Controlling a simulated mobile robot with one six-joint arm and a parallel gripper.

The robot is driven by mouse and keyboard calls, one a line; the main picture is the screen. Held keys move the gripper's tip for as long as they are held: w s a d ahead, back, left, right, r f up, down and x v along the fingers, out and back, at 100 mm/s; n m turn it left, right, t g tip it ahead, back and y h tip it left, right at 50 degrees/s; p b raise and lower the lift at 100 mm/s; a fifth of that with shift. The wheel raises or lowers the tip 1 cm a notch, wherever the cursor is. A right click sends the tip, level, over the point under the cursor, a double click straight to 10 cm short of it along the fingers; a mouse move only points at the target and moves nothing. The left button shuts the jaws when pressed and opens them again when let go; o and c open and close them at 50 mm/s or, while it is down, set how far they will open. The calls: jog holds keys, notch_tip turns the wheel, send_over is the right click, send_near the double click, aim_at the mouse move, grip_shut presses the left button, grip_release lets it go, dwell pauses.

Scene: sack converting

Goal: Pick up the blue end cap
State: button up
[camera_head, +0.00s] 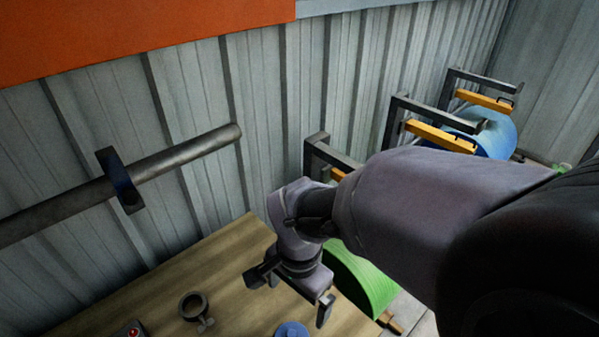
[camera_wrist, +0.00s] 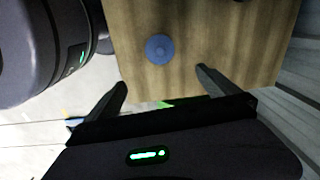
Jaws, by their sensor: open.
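The blue end cap (camera_head: 291,330) is a round disc on the wooden table, at the bottom edge of the head view and partly cut off there. In the wrist view the whole blue end cap (camera_wrist: 159,48) shows, with a small raised middle, lying beyond the fingertips and between their lines. My gripper (camera_head: 296,300) is above the table near its right edge, behind the cap in the head view. In the wrist view my gripper (camera_wrist: 162,78) has its two fingers wide apart with nothing between them. The cap is apart from both fingers.
The wooden table (camera_head: 200,262) also holds a grey ring-shaped clamp (camera_head: 194,307) and a box with a red button (camera_head: 132,333). A green roll (camera_head: 362,280) stands beside the table's right edge. A grey pipe (camera_head: 185,152) runs along the corrugated wall. A blue roll (camera_head: 490,140) is farther back.

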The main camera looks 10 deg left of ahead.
notch_tip(320, 180, down, 3)
jog(key=a, duration=0.2)
jog(key=b, duration=0.5)
send_over(291, 334)
notch_tip(291, 334, down, 10)
jog(key=shift+f, duration=0.15)
notch_tip(291, 334, down, 6)
jog(key=b, duration=0.3)
jog(key=shift+d+r, duration=0.1)
jog(key=shift+r, duration=0.25)
jog(key=c, duration=1.4)
